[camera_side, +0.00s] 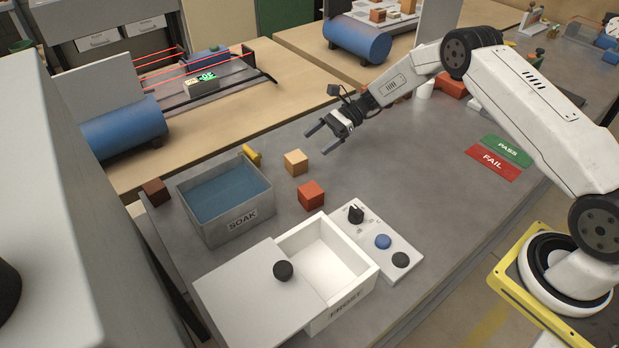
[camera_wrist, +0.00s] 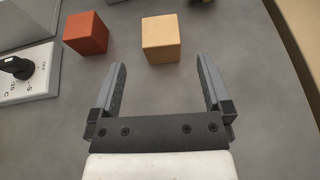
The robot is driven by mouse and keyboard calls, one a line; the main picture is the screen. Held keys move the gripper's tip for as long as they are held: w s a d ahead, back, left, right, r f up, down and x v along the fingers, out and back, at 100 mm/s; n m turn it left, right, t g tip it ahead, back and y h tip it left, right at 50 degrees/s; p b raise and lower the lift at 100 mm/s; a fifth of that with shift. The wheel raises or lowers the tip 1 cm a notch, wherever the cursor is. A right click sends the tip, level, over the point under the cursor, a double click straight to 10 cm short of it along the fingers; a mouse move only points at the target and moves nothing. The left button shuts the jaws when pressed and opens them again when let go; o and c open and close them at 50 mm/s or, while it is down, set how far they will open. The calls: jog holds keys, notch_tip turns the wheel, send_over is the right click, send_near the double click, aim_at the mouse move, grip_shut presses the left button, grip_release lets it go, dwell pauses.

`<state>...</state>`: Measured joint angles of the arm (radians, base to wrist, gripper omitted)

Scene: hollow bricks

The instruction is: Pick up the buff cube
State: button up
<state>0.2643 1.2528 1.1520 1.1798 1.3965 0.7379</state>
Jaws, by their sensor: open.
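The buff cube (camera_side: 296,162) stands on the grey table, right of the water-filled SOAK bin. My gripper (camera_side: 317,141) is open and empty, above the table and to the right of the buff cube in the side view. In the wrist view the buff cube (camera_wrist: 161,38) lies ahead of my open gripper (camera_wrist: 160,72), roughly centred between the two fingers and beyond their tips. Nothing is between the fingers, and nothing hides the cube.
A red cube (camera_side: 311,195) stands close to the buff one, left of it in the wrist view. The SOAK bin (camera_side: 225,222), the white FROST box (camera_side: 367,286) and a control panel (camera_side: 405,243) stand nearby. A brown cube (camera_side: 155,192) sits far left. The table right of the cubes is clear.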

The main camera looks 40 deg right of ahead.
aim_at(298, 156)
jog(key=shift+a, duration=0.15)
jog(key=shift+x, duration=3.8)
jog(key=shift+f, duration=0.1)
grip_shut()
